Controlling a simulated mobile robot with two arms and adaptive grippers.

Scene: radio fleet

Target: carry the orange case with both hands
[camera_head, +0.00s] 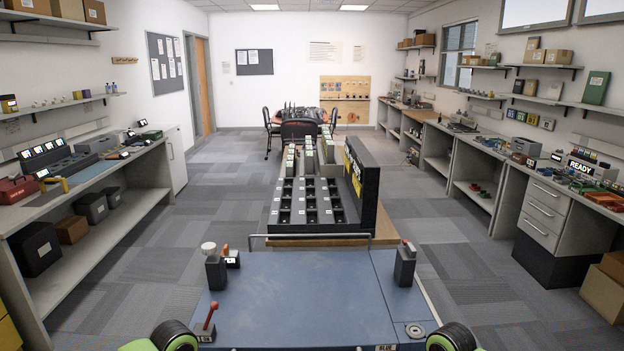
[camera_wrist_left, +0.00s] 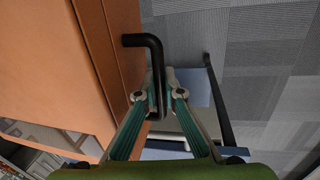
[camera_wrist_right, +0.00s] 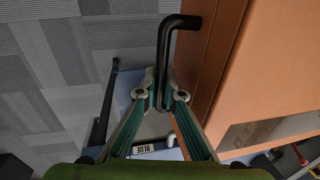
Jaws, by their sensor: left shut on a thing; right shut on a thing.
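The orange case shows in the left wrist view (camera_wrist_left: 60,60) along the left side and in the right wrist view (camera_wrist_right: 265,75) along the right side. A black bar handle (camera_wrist_left: 150,42) stands out from its face in the left wrist view. My left gripper (camera_wrist_left: 161,95) is shut on this handle. A matching black handle (camera_wrist_right: 166,45) shows in the right wrist view, and my right gripper (camera_wrist_right: 161,97) is shut on it. The case and both grippers' fingers are out of the head view. The wrist views do not clearly show what is under the case.
A blue-topped platform (camera_head: 310,295) with a front rail lies low in the head view. Beyond it stand black racks (camera_head: 308,200) with a dark upright panel. Benches line the left (camera_head: 85,180) and right (camera_head: 440,135). Carpeted aisles (camera_head: 190,220) are open on both sides of the racks.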

